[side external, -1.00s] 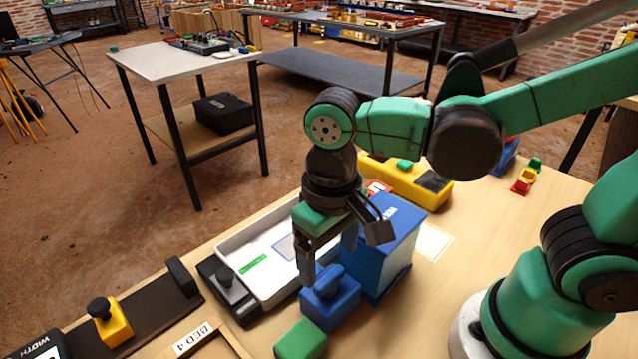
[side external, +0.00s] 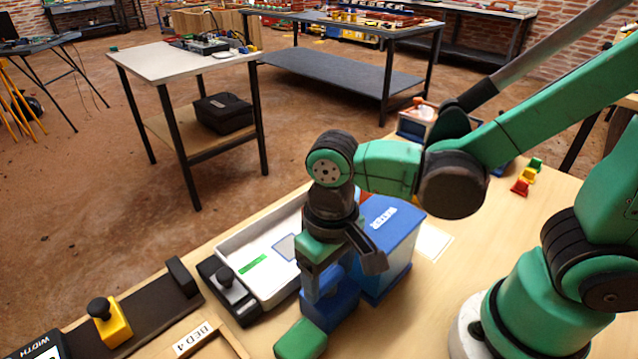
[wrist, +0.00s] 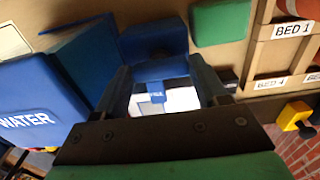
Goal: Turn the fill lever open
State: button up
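My gripper (side external: 322,290) points down at the blue fill lever block (side external: 340,308) on the table. In the wrist view its two fingers (wrist: 160,75) stand apart, with blue parts and a small label reading FILL (wrist: 157,95) between them. The fingertips are at or very near the blue block; I cannot tell if they touch it. The fingers and wrist hide much of the lever in the side view. The blue water tank (side external: 388,212) stands just behind, its WATER label (wrist: 25,120) also in the wrist view.
A white tray (side external: 262,265) lies left of the tank.

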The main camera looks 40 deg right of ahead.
jog(key=shift+n, duration=0.4)
jog(key=n, duration=0.3)
jog(key=shift+n, duration=0.4)
jog(key=n, duration=1.3)
jog(key=shift+n, duration=0.3)
jog(key=o, duration=1)
